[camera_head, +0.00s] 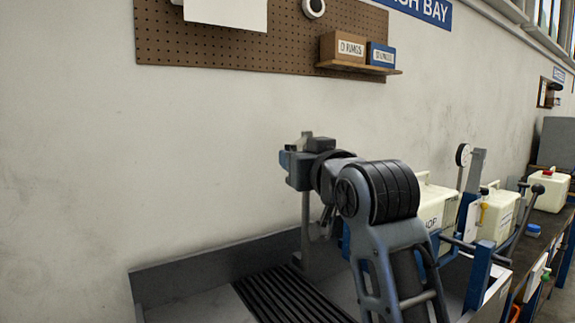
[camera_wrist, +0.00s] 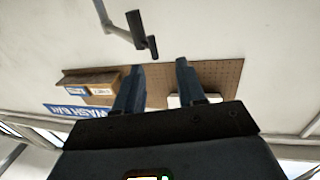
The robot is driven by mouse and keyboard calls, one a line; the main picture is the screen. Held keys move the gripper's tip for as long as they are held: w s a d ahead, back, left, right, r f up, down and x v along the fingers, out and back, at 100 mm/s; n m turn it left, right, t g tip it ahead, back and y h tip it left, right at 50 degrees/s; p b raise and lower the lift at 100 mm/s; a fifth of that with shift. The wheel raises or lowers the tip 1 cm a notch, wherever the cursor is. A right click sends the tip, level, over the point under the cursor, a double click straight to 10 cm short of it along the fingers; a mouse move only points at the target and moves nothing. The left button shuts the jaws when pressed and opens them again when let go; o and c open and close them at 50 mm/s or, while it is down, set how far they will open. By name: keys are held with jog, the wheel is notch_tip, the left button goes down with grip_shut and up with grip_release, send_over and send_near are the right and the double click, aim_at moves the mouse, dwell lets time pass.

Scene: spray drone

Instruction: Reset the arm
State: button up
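My arm (camera_head: 385,200) is raised and bent in the middle of the head view, over a grey basin. Its far end is near a grey upright post (camera_head: 305,235), and my fingertips cannot be made out clearly there. In the wrist view my gripper (camera_wrist: 160,66) has its two dark blue fingers apart, with only wall and pegboard showing between them. It holds nothing.
A grey basin (camera_head: 190,252) with a black ribbed mat (camera_head: 290,298) lies below the arm. A pegboard (camera_head: 200,40) hangs on the wall; its shelf (camera_head: 350,67) carries two boxes. White containers (camera_head: 497,215) stand at right. A grey tube (camera_wrist: 125,30) with a black end shows ahead of the fingers.

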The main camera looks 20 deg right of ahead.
jog(key=s+d+f, duration=0.1)
jog(key=s+f, duration=0.6)
jog(key=f, duration=0.3)
jog(key=s+d+f+g+h, duration=0.1)
jog(key=s+f, duration=0.6)
jog(key=f, duration=0.2)
jog(key=s+d+f, duration=0.1)
jog(key=s+f, duration=0.5)
jog(key=f, duration=0.4)
jog(key=s+d+f+m+g, duration=0.1)
jog(key=s+f, duration=0.2)
jog(key=s, duration=0.5)
jog(key=s+f, duration=0.2)
jog(key=s, duration=0.5)
jog(key=s+d+r+g, duration=0.1)
jog(key=s+r, duration=0.1)
jog(key=s, duration=1.5)
jog(key=shift+s+r+h, duration=0.3)
jog(key=shift+r+h, duration=0.05)
jog(key=shift+h, duration=0.05)
